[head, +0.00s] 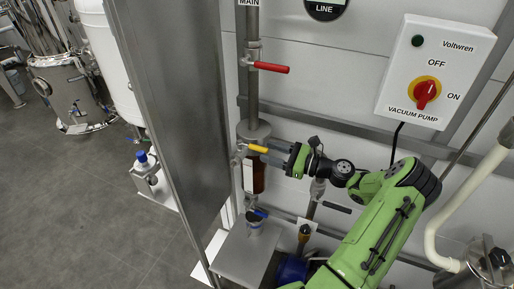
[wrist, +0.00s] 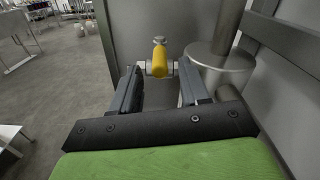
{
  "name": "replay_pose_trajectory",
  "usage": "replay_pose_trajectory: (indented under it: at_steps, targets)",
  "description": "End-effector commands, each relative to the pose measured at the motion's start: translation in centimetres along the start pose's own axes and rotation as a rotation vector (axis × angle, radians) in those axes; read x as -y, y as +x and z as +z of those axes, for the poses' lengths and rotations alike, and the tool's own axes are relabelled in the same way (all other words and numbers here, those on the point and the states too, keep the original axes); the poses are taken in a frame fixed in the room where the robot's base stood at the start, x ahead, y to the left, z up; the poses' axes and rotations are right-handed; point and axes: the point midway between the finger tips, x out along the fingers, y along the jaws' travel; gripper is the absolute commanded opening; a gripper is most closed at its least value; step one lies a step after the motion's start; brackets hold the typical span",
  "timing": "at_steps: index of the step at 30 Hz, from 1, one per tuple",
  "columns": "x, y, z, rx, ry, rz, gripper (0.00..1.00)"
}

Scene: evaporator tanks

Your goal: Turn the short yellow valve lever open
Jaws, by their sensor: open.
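The short yellow valve lever (head: 258,149) sticks out to the right from a small valve beside the vertical pipe in the head view. In the wrist view the yellow lever (wrist: 159,62) points towards me, between and just beyond the fingertips. My gripper (head: 268,153) is open, its two dark fingers reaching left to the lever. In the wrist view my gripper (wrist: 160,72) has a finger on each side of the lever, with gaps visible. I cannot tell whether either finger touches it.
A red-handled valve (head: 271,68) sits higher on the pipe. A metal panel (head: 170,100) stands close to the left. A steel cylinder (wrist: 222,62) is right of the lever. A vacuum pump switch box (head: 435,70) is on the wall. A black-handled valve (head: 336,207) is below my gripper.

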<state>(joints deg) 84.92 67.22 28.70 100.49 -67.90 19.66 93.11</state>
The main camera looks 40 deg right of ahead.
Motion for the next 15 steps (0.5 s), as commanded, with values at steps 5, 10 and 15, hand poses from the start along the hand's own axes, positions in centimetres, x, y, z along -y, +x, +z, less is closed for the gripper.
replay_pose_trajectory:
  at_steps: [5,10,15]
  targets:
    - [-0.1,3.8,0.0,-0.001,0.001,0.003,0.45]
    - [0.0,5.2,0.0,0.0,0.0,0.0,0.45]
    - [0.0,5.2,0.0,-0.001,0.0,-0.001,0.45]
